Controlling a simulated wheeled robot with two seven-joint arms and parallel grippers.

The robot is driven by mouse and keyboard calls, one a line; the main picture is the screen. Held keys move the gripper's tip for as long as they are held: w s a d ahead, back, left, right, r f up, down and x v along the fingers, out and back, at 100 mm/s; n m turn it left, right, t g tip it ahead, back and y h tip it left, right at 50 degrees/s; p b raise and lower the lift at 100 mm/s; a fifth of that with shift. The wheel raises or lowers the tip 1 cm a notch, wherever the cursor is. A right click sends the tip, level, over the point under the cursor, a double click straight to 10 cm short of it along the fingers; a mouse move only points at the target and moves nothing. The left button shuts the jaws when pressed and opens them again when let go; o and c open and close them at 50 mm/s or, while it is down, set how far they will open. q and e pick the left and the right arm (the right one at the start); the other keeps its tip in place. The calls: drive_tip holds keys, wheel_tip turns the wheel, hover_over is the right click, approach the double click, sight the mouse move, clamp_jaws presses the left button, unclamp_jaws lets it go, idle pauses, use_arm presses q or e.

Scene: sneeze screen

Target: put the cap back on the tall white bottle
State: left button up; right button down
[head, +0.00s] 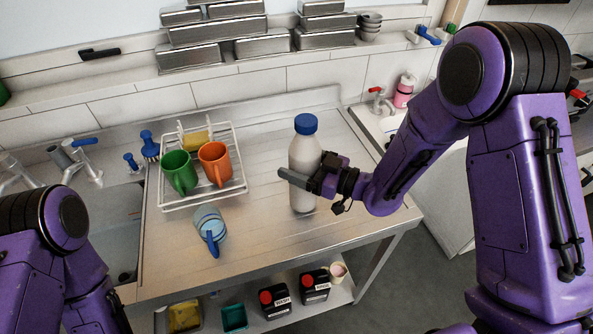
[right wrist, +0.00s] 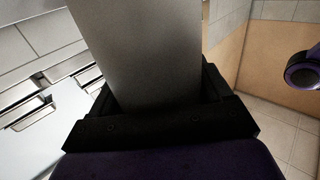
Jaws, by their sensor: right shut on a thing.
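The tall white bottle (head: 301,160) stands upright on the metal worktop, right of the dish rack. The blue cap (head: 306,124) sits on top of its neck; I cannot tell how tightly it is seated. My right gripper (head: 296,178) is shut on the bottle's body, below the shoulder, with one finger across its front. In the right wrist view the bottle's pale side (right wrist: 140,50) fills the space between the fingers. My left arm shows at the lower left of the head view, but its gripper is out of view.
A wire rack (head: 203,200) holds a green mug (head: 179,172) and an orange mug (head: 215,162). A sink (head: 118,228) lies left. The worktop right of the bottle is clear. Black containers (head: 274,301) stand on the shelf below.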

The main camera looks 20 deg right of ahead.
drive_tip(key=shift+a+f, duration=0.1)
drive_tip(key=shift+f, duration=0.8)
drive_tip(key=shift+c, duration=1.4)
unclamp_jaws()
drive_tip(key=shift+f, duration=0.1)
drive_tip(key=shift+o, duration=1.4)
drive_tip(key=shift+w, duration=0.1)
drive_tip(key=shift+r, duration=0.4)
use_arm(q)
wheel_tip(320, 180, down, 5)
drive_tip(key=b, duration=0.3)
drive_tip(key=shift+s+a+b, duration=0.1)
drive_tip(key=shift+b, duration=0.3)
use_arm(e)
drive_tip(key=v, duration=1.2)
drive_tip(key=shift+f, duration=0.15)
